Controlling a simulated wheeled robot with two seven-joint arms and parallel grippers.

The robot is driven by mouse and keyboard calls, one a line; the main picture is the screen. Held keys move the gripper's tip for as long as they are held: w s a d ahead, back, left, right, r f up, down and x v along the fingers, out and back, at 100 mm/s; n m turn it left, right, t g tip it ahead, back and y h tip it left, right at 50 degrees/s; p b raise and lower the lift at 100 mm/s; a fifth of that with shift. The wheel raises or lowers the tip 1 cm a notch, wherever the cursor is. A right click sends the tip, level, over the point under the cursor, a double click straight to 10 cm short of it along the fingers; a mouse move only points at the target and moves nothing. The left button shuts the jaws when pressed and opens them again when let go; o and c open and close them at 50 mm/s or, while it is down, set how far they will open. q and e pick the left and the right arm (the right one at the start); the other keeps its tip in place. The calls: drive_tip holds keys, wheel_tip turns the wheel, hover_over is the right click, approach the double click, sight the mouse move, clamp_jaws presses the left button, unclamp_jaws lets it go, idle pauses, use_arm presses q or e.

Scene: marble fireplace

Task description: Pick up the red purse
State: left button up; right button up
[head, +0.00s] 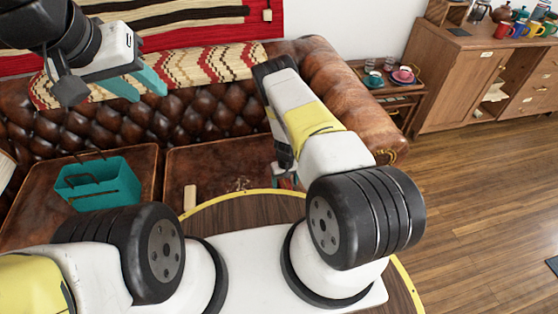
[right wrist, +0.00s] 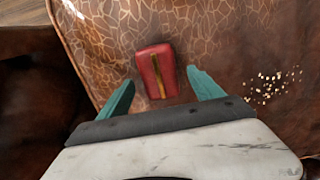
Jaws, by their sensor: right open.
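The red purse (right wrist: 153,68) lies on a brown patterned leather surface in the right wrist view. It is a small red rectangular thing with a gold-brown strip down its middle. My right gripper (right wrist: 160,83) is open, with one teal finger on each side of the purse's near end and gaps between. In the head view the right gripper (head: 286,178) is mostly hidden behind my arm, low at the sofa seat, and I cannot make out the purse clearly there. My left gripper (head: 148,92) is open and empty above the sofa back at the upper left.
A teal basket (head: 98,184) stands on the left seat of the brown tufted sofa (head: 210,125). The sofa's armrest (head: 345,85) rises right of my right arm. A small side table (head: 398,88) holds cups. The wooden floor (head: 470,180) at right is mostly clear.

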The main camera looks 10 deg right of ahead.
drive_tip(key=c, duration=1.5)
drive_tip(key=shift+r, duration=0.1)
